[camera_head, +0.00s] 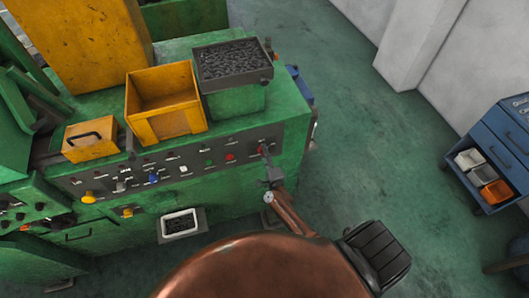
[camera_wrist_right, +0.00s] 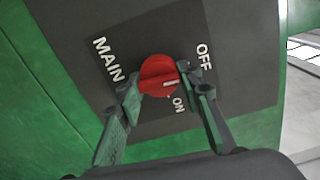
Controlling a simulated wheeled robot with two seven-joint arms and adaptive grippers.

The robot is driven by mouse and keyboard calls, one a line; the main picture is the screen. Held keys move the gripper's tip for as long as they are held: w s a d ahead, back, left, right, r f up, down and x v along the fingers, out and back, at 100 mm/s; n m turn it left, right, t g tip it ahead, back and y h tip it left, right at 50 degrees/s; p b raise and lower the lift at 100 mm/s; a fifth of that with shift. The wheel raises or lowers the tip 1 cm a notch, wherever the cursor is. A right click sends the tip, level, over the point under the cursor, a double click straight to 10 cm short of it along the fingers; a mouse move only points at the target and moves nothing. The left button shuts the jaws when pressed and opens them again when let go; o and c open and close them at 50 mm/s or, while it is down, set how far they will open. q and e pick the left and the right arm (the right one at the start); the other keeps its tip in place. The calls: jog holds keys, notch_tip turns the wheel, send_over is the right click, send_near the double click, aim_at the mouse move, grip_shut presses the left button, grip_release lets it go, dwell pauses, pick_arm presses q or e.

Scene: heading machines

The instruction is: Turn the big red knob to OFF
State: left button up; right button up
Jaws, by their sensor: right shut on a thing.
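The big red knob (camera_wrist_right: 158,72) sits on a dark panel (camera_wrist_right: 95,20) with the words MAIN, ON and OFF in white. My right gripper (camera_wrist_right: 165,88) is shut on the knob, one finger at each side. In the head view the knob (camera_head: 261,149) is at the right end of the machine's control panel, partly hidden by my right gripper (camera_head: 268,168). My left gripper is not in view.
The green machine (camera_head: 293,130) carries yellow bins (camera_head: 165,82) and a dark tray of small parts (camera_head: 232,62) on top. Other buttons line the panel to the left. A blue cabinet (camera_head: 500,150) stands at the right. The green floor between is clear.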

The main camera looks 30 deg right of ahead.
jog(key=shift+a+n, duration=0.1)
jog(key=shift+n, duration=0.5)
jog(key=o, duration=1.1)
jog(key=shift+o, duration=0.3)
jog(key=shift+s, duration=0.1)
jog(key=v, duration=1.1)
jog(key=shift+s, duration=0.4)
